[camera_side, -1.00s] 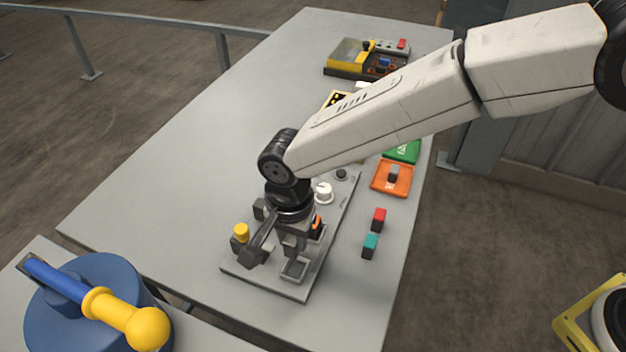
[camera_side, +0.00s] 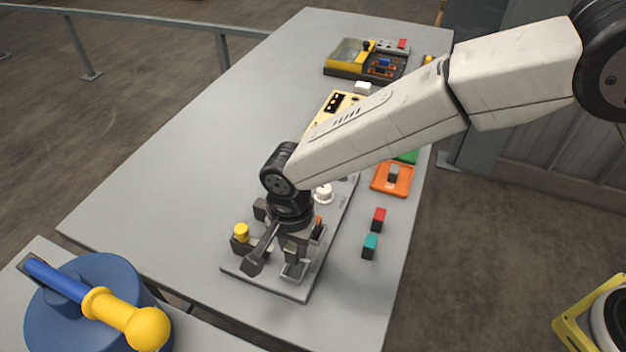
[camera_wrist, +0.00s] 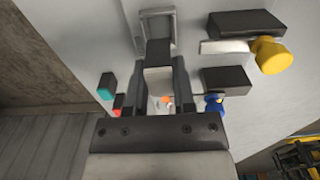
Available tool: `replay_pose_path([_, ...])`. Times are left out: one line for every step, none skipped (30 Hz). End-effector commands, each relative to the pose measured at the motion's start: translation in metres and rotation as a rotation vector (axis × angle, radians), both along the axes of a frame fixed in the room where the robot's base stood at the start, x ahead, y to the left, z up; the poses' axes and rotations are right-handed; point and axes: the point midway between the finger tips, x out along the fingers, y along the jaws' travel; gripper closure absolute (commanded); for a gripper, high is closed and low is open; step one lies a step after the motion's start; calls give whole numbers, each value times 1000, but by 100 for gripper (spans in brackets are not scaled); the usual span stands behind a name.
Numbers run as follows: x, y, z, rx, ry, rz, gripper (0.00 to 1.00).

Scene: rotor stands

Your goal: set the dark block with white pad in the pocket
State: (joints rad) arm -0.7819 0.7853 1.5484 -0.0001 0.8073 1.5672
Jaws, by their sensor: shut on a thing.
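My gripper (camera_side: 290,243) is shut on the dark block with white pad (camera_wrist: 158,80), low over the near end of the grey plate (camera_side: 262,281). In the wrist view the block sits between the two dark fingers, with its pale face and dark end showing. The pocket (camera_wrist: 158,22), a square grey raised frame, lies just beyond the block's dark end. In the side view the pocket (camera_side: 294,271) is partly hidden behind the gripper and block. I cannot tell whether the block touches the pocket's rim.
A yellow knob (camera_side: 241,232) on dark blocks stands left of the gripper. A red block (camera_side: 379,216) and a teal block (camera_side: 370,241) lie right of the plate. An orange tray (camera_side: 391,180) is farther back. The table's left side is clear.

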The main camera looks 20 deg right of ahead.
Motion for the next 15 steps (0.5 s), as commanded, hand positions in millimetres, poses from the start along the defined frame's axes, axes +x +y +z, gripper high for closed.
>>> replay_pose_path([0,0,0,0,0,0,100])
replay_pose_path([0,0,0,0,0,0,100])
replay_pose_path([0,0,0,0,0,0,100])
replay_pose_path([0,0,0,0,0,0,100])
replay_pose_path([0,0,-1,0,0,0,100])
replay_pose_path([0,0,-2,0,0,0,100])
replay_pose_path([0,0,-2,0,0,0,100])
replay_pose_path([0,0,-3,0,0,0,100])
replay_pose_path([0,0,-3,0,0,0,100])
replay_pose_path([0,0,-4,0,0,0,100])
replay_pose_path([0,0,-4,0,0,0,100])
replay_pose_path([0,0,-4,0,0,0,100])
replay_pose_path([0,0,-5,0,0,0,100])
replay_pose_path([0,0,-5,0,0,0,100])
replay_pose_path([0,0,-5,0,0,0,100])
